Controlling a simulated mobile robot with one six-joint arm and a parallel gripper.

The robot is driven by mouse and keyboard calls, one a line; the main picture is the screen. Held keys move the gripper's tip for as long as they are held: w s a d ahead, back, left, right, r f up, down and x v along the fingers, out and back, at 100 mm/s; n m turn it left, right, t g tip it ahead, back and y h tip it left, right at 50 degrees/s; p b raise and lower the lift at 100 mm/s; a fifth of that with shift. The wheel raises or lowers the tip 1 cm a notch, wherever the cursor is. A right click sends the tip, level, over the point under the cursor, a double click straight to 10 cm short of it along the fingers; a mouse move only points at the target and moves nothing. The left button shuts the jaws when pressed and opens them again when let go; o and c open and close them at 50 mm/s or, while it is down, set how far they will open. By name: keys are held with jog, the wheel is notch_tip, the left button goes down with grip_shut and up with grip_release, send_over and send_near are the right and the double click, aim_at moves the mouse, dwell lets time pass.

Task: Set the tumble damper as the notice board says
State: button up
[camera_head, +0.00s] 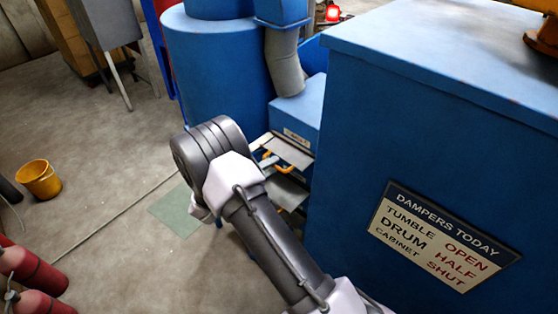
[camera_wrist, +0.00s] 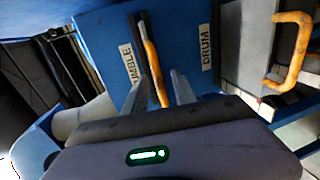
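The notice board (camera_head: 443,235) on the blue cabinet reads TUMBLE OPEN, DRUM HALF, CABINET SHUT. In the wrist view, the TUMBLE label (camera_wrist: 129,63) sits beside a dark slot with an orange handle (camera_wrist: 152,68) close against it, which I take as the tumble damper's. My gripper (camera_wrist: 156,92) is open, with one finger on each side of this handle's lower end. I cannot tell whether either finger touches it. In the head view, my arm hides the fingertips.
Right of the DRUM label (camera_wrist: 206,47), a grey damper plate (camera_wrist: 243,45) sticks out with its own orange handle (camera_wrist: 288,58). The blue cabinet (camera_head: 345,140) stands close right of my arm.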

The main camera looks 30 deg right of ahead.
aim_at(291, 151)
jog(key=x, duration=0.4)
jog(key=shift+w+d, duration=0.2)
jog(key=shift+d, duration=0.05)
